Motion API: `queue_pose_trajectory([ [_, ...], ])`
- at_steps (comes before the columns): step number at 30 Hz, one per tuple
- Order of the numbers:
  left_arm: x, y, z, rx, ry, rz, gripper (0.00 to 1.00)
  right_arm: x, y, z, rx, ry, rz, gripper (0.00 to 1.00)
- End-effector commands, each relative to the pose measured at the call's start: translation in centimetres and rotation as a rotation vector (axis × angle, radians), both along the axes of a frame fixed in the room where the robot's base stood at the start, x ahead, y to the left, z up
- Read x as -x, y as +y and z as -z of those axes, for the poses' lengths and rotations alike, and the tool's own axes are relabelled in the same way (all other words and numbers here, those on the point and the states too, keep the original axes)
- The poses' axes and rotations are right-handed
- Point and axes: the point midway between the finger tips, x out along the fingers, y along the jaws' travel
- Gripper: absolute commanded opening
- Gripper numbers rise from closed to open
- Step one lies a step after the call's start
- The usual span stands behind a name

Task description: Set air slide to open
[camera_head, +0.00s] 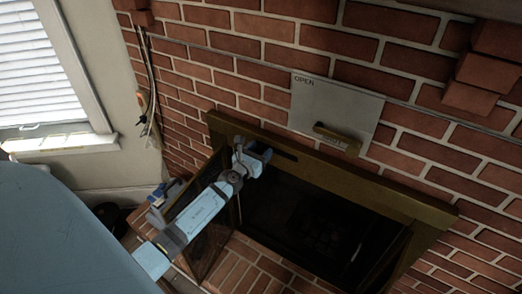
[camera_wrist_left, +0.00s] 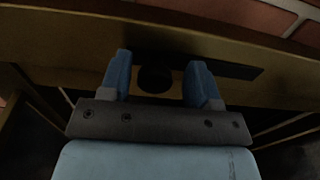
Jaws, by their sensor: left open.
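The air slide shows in the left wrist view as a dark round knob (camera_wrist_left: 154,77) at a dark slot in the fireplace's brass-coloured frame. The slot (camera_wrist_left: 240,71) runs on to the right of the knob. My left gripper (camera_wrist_left: 160,65) is open, with one blue finger on each side of the knob in the picture. I cannot tell whether they touch it. In the head view, my left gripper (camera_head: 258,154) is at the upper left of the frame and hides the knob. Part of the slot (camera_head: 286,154) shows beside it.
A light plate marked OPEN (camera_head: 325,95) with a brass handle (camera_head: 338,137) is on the brick wall above the frame (camera_head: 375,190). A dark door (camera_head: 207,240) stands swung out below my left arm. Fireplace tools (camera_head: 150,115) hang at the left.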

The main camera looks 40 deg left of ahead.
Motion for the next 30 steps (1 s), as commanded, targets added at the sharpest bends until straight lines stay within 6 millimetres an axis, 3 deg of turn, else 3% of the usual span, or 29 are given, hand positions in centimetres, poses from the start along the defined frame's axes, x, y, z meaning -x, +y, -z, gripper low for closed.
queue_pose_trajectory([
  [16, 11.0, -1.4, 0.2, 0.0, 0.003, 0.002, 0.57, -0.1, 0.0, 0.5, -0.003, -0.004, 0.001, 0.36],
  [21, 12.7, -1.6, 0.1, 0.0, 0.002, 0.002, 0.57, -0.1, 0.1, 0.9, -0.003, -0.002, -0.001, 0.36],
  [30, 13.1, -1.6, 0.0, 0.0, 0.001, 0.002, 0.57, -0.1, 0.2, 0.9, -0.004, -0.002, -0.004, 0.36],
])
